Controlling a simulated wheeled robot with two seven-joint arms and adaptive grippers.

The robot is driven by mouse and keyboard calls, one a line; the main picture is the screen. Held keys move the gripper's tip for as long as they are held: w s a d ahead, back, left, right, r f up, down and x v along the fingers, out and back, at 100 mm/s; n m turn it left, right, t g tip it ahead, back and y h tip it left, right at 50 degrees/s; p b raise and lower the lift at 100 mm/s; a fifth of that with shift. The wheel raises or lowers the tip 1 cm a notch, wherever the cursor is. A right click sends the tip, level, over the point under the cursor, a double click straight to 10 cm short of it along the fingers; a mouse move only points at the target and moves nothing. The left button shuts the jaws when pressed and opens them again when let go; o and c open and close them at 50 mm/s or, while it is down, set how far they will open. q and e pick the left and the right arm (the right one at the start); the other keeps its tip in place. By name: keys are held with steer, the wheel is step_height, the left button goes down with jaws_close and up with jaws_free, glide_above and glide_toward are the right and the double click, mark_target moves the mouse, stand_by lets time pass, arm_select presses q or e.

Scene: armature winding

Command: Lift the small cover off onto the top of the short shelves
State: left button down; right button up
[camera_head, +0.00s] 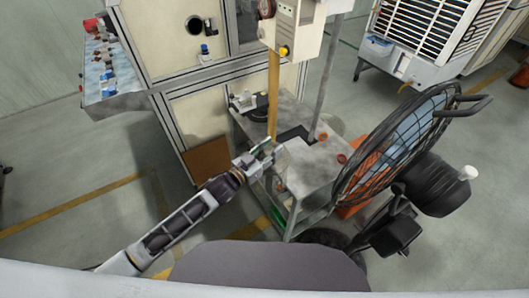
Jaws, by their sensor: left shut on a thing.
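My left gripper (268,154) reaches in from the lower left, over the near left edge of the short grey shelves (312,172). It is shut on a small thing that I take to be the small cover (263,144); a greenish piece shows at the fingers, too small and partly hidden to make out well. I cannot tell whether it touches the shelf top. My right gripper is not in view.
A control box (297,27) on a post stands above. A large black fan (395,145) crowds the right side. A cream machine cabinet (165,45) stands behind left.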

arm_select(q)
steer(key=w+d+f+b, duration=0.2)
steer(key=w+d+b, duration=0.5)
steer(key=w+d, duration=0.4)
steer(key=d, duration=0.5)
steer(key=shift+d+f+b, duration=0.2)
steer(key=shift+d+b, duration=0.1)
steer(key=shift+b, duration=0.05)
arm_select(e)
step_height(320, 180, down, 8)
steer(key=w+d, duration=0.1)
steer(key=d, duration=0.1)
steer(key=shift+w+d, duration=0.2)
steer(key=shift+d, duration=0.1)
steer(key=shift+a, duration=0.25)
